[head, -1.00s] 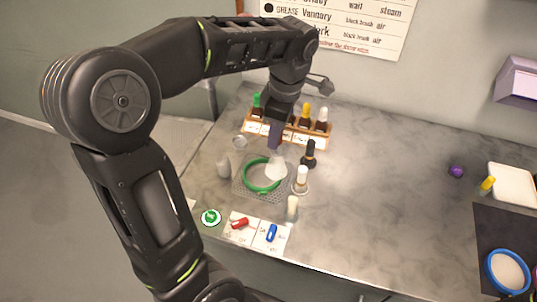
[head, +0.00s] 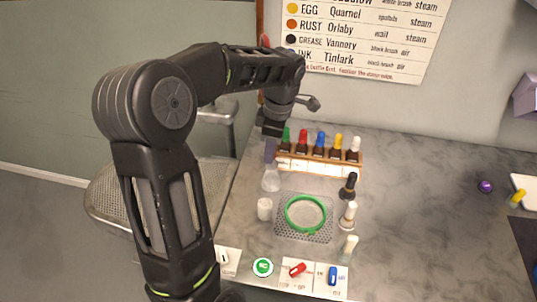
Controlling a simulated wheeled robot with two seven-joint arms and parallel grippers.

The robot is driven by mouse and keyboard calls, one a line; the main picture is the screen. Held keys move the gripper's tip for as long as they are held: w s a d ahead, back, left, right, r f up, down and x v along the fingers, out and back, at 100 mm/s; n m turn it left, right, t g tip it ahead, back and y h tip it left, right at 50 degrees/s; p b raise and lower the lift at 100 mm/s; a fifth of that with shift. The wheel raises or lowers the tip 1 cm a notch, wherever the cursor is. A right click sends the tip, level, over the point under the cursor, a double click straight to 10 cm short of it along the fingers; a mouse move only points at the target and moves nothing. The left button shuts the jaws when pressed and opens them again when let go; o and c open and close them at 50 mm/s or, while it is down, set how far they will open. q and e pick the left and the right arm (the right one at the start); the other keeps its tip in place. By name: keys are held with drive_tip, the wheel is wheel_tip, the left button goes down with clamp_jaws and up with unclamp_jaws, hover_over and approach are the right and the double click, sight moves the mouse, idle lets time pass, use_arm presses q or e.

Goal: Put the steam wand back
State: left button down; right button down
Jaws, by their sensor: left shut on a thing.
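My left gripper (head: 271,137) points down at the left of the bottle rack. It is shut on the steam wand (head: 270,152), which has a dark purple-grey body hanging below the fingers. A pale, partly see-through flared shape (head: 271,181) shows at its lower end, over the counter just behind the white cylinder (head: 265,208). I cannot tell whether this end touches the counter or a holder, as any holder there is hidden or blends in. My right gripper is not in view.
A green hoop (head: 305,231) lies on a perforated plate (head: 284,233). The bottle rack (head: 318,168) stands behind. A dark bottle (head: 348,187) and white-topped pieces stand right of the hoop. The counter's right middle is clear.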

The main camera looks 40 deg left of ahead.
use_arm(q)
drive_tip(key=shift+w+r, duration=0.25)
drive_tip(key=shift+w, duration=0.15)
drive_tip(key=shift+f+b, duration=1.45)
drive_tip(key=shift+f, duration=0.9)
drive_tip(key=shift+b, duration=0.35)
drive_tip(key=shift+f+b, duration=0.5)
drive_tip(key=shift+f, duration=0.05)
idle(0.4)
drive_tip(key=shift+f+b, duration=0.4)
drive_tip(key=shift+f, duration=0.05)
